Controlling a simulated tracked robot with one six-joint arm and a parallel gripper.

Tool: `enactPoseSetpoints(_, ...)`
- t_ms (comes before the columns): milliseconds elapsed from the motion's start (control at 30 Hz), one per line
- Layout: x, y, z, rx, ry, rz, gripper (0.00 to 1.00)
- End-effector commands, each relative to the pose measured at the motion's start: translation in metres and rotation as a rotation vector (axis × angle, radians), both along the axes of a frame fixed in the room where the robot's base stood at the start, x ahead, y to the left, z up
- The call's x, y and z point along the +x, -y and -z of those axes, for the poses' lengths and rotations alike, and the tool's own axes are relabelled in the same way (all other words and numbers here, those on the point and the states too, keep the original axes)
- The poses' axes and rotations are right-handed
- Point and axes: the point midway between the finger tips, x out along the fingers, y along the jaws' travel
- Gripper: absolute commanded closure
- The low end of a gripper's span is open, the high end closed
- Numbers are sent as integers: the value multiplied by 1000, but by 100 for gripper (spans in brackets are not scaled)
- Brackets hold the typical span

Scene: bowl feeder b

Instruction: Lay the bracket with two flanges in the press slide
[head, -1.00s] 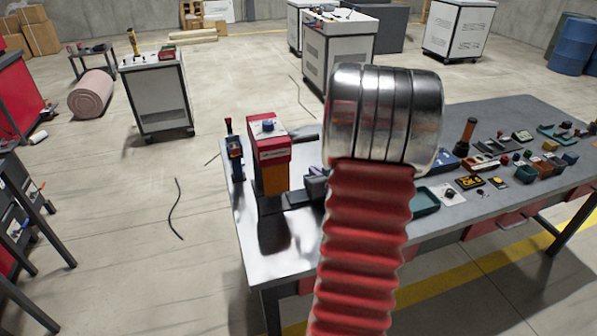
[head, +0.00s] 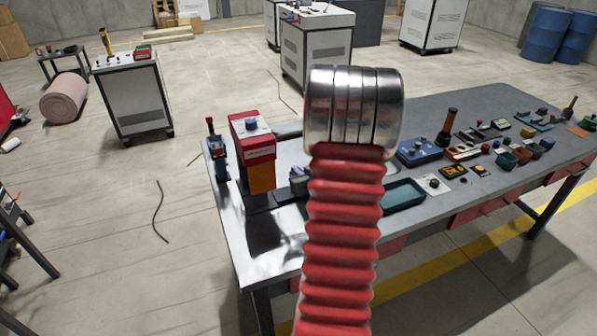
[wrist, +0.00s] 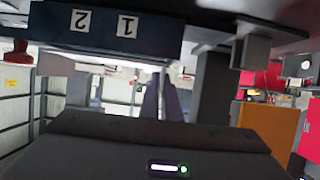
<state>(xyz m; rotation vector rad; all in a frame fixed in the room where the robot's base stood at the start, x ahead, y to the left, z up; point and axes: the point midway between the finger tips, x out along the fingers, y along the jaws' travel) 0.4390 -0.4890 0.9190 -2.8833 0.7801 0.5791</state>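The press (head: 253,140), red above and orange below, stands at the left end of the grey workbench. A dark low part at its foot (head: 262,199) may be its slide; my arm hides the space to its right. My gripper shows in the wrist view (wrist: 162,100) as two narrow grey-purple fingers close together above its dark body. Whether they grip anything is unclear. In the head view my red-sleeved arm with its metal end covers most of the gripper. I cannot make out a bracket with two flanges in either view.
A green tray (head: 403,195), a blue box (head: 419,151) and several small parts lie to the right. A dark block labelled 1 and 2 (wrist: 105,30) appears upside down in the wrist view. The bench's front left is clear.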

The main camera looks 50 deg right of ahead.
Motion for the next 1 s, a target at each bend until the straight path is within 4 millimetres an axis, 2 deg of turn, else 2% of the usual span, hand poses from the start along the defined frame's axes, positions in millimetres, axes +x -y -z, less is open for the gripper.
enactPoseSetpoints(900,-2,2,12,-1,1,5,100)
enactPoseSetpoints(1000,-3,2,12,0,0,5,92)
